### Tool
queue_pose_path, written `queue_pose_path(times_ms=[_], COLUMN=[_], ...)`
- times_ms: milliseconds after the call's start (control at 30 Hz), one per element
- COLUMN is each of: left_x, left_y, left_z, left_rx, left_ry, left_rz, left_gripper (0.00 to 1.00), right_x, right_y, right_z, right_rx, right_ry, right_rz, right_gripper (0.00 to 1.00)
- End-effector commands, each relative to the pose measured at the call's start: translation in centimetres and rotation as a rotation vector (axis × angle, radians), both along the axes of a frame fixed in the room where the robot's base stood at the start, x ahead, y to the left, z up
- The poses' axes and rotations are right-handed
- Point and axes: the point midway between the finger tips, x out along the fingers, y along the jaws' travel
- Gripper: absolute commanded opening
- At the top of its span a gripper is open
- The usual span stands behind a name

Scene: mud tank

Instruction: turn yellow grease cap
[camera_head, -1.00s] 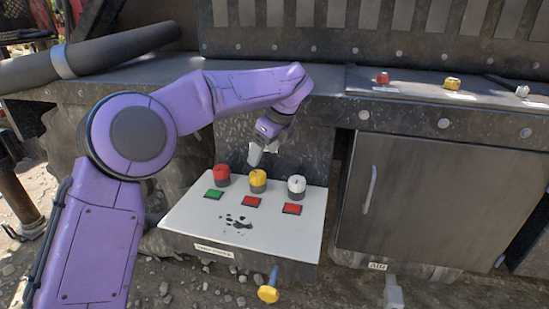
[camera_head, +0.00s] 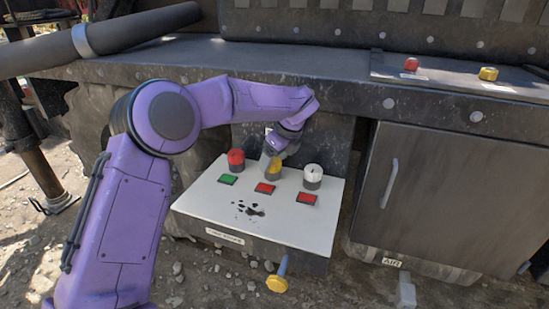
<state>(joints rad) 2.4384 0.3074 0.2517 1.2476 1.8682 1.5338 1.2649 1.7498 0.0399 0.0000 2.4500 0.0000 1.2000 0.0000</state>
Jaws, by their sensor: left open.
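The yellow grease cap (camera_head: 274,168) stands on a white-topped box (camera_head: 290,228), between a red cap (camera_head: 236,160) and a white cap (camera_head: 313,176). My left gripper (camera_head: 271,160) points down right at the yellow cap and partly covers its top. Its jaws are open; I cannot tell whether they touch the cap. My right gripper is not in view.
Another red cap (camera_head: 411,64) and yellow cap (camera_head: 488,73) sit on the ledge at right. A yellow knob (camera_head: 277,284) sticks out below the box. A cabinet door (camera_head: 440,200) stands at right.

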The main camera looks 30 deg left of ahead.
Motion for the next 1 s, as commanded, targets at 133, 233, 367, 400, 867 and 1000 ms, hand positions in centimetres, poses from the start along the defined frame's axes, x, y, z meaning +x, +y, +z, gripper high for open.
queue_pose_path(times_ms=[133, 233, 367, 400, 867, 1000], left_x=[0.0, 0.0, 0.0, 0.0, -0.1, -0.2], left_y=[0.0, 0.0, 0.0, 0.0, 0.1, 0.2], left_z=[0.0, 0.0, 0.1, 0.1, -0.1, 0.0], left_rx=[0.001, 0.001, 0.001, 0.001, 0.000, -0.001], left_ry=[0.000, 0.000, 0.000, 0.000, -0.002, -0.004], left_rz=[0.000, 0.000, 0.000, -0.002, -0.197, -0.316], left_gripper=[0.61, 0.28, 0.21, 0.21, 0.21, 0.21], right_x=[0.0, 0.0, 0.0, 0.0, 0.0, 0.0], right_y=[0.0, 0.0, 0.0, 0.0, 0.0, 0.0], right_z=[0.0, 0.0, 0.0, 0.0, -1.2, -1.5], right_rx=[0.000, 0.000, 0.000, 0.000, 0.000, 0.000], right_ry=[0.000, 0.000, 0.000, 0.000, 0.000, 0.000], right_rz=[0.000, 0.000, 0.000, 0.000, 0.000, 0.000], right_gripper=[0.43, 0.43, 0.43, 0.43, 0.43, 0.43])
